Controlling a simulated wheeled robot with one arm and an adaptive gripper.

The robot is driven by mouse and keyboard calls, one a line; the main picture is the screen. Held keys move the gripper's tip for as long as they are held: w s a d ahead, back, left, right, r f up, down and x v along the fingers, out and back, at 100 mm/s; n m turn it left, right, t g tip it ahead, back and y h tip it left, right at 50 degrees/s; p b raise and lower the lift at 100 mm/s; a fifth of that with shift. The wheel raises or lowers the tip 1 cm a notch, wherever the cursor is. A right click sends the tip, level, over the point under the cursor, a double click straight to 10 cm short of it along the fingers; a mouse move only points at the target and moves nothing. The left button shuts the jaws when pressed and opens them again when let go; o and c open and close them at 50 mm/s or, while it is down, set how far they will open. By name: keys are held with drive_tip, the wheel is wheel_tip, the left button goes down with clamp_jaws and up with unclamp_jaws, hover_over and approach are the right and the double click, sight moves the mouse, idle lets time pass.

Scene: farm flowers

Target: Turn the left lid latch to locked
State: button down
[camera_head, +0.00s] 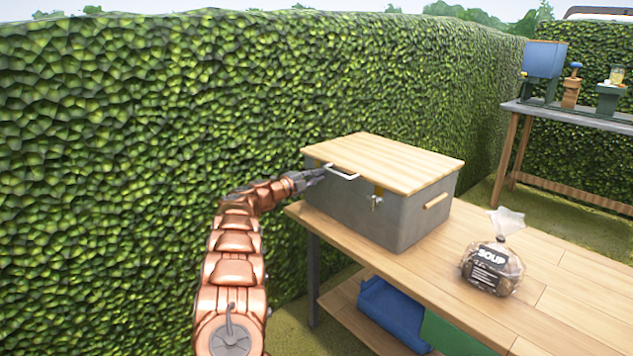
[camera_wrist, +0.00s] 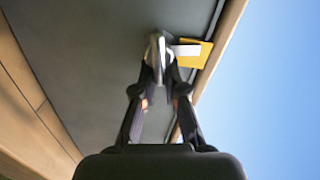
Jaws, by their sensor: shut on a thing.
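A grey box (camera_head: 345,211) with a light wooden lid (camera_head: 390,160) stands on the workbench. The lid is down. My gripper (camera_head: 322,174) reaches the left end of the box's front and covers the left latch in the head view. In the wrist view, my gripper (camera_wrist: 161,72) is shut on the left latch (camera_wrist: 157,47), a small metal piece. A yellow plate (camera_wrist: 206,56) and a white tab (camera_wrist: 187,50) show beside it, by the lid's edge. The right latch (camera_head: 375,201) is metal, on the front near the right corner. How far the left latch is turned is unclear.
A white handle (camera_head: 343,173) sits on the front close to my gripper. A bag of soup mix (camera_head: 492,268) stands on the wooden workbench (camera_head: 560,290), right of the box. A blue bin (camera_head: 392,312) is on the lower shelf. A tall hedge (camera_head: 150,120) rises behind.

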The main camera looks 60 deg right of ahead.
drive_tip(key=shift+w+a+f+m+t+b, duration=0.15)
drive_tip(key=shift+w+f+m+t+b, duration=0.25)
drive_tip(key=shift+m+b, duration=0.4)
drive_tip(key=shift+w+r, duration=0.1)
drive_tip(key=shift+w+r+m, duration=0.1)
drive_tip(key=shift+r+m, duration=0.1)
drive_tip(key=shift+m, duration=0.1)
drive_tip(key=c, duration=1.4)
unclamp_jaws()
drive_tip(key=shift+w+f, duration=0.1)
drive_tip(key=shift+w, duration=0.05)
drive_tip(key=shift+o, duration=1.3)
drive_tip(key=shift+s, duration=0.4)
drive_tip(key=v, duration=1.1)
drive_tip(key=shift+w+a, duration=0.3)
drive_tip(key=shift+a, duration=0.05)
drive_tip(key=shift+f, duration=0.1)
drive_tip(key=shift+s+a, duration=0.1)
